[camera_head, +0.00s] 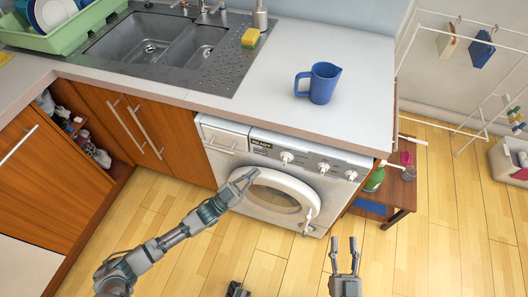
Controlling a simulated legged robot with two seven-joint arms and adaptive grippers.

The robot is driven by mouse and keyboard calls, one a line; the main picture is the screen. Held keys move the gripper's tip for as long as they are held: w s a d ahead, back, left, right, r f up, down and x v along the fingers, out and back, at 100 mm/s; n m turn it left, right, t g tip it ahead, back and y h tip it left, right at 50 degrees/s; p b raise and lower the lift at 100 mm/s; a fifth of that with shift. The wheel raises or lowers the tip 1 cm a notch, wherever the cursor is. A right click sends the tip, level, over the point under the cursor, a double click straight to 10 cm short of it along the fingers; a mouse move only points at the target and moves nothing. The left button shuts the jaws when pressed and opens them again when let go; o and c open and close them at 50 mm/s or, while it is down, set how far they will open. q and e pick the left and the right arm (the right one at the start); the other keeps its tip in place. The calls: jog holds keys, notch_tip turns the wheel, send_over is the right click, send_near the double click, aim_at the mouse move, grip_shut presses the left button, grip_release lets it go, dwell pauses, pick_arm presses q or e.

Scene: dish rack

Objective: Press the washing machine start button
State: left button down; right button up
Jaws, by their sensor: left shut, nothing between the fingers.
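The white washing machine (227,163) stands under the counter, with its round door (277,179) on the front. Its control panel (305,156) has a dark display (262,147) that appears to read READY, and several round knobs along it. I cannot tell the start button apart from the knobs at this size. My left gripper (247,180) is shut and empty, in front of the upper left of the door and below the display; I cannot tell whether it touches. My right gripper (343,246) is open and empty, lower right of the machine, over the floor.
The counter (345,110) above the machine holds a blue jug (319,83). A sink (145,40), yellow sponge (250,37) and green dish rack (70,38) are at the back left. A small wooden shelf (398,190) stands right of the machine.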

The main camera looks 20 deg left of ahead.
aim_at(261, 152)
pick_arm(q)
jog(key=w+b, duration=0.1)
jog(key=w, duration=0.3)
jog(key=shift+w+a+b, duration=0.15)
jog(key=shift+w+b, duration=0.2)
jog(key=shift+b, duration=0.05)
pick_arm(e)
jog(key=r+t, duration=0.1)
jog(key=s+r+t, duration=0.1)
jog(key=r+t, duration=0.1)
jog(key=s+r+t, duration=0.1)
jog(key=shift+s+r+m, duration=0.25)
jog(key=shift+r+m, duration=0.05)
jog(key=shift+w+a, duration=0.1)
jog(key=shift+a, duration=0.05)
pick_arm(q)
jog(key=shift+a+f, duration=0.1)
jog(key=shift+a, duration=0.3)
pick_arm(e)
jog(key=shift+a+y, duration=0.3)
jog(key=shift+a, duration=0.1)
pick_arm(q)
jog(key=shift+d, duration=0.3)
pick_arm(e)
jog(key=shift+d, duration=0.4)
pick_arm(q)
jog(key=shift+w+a, duration=0.1)
jog(key=shift+a, duration=0.1)
pick_arm(e)
jog(key=shift+a, duration=0.25)
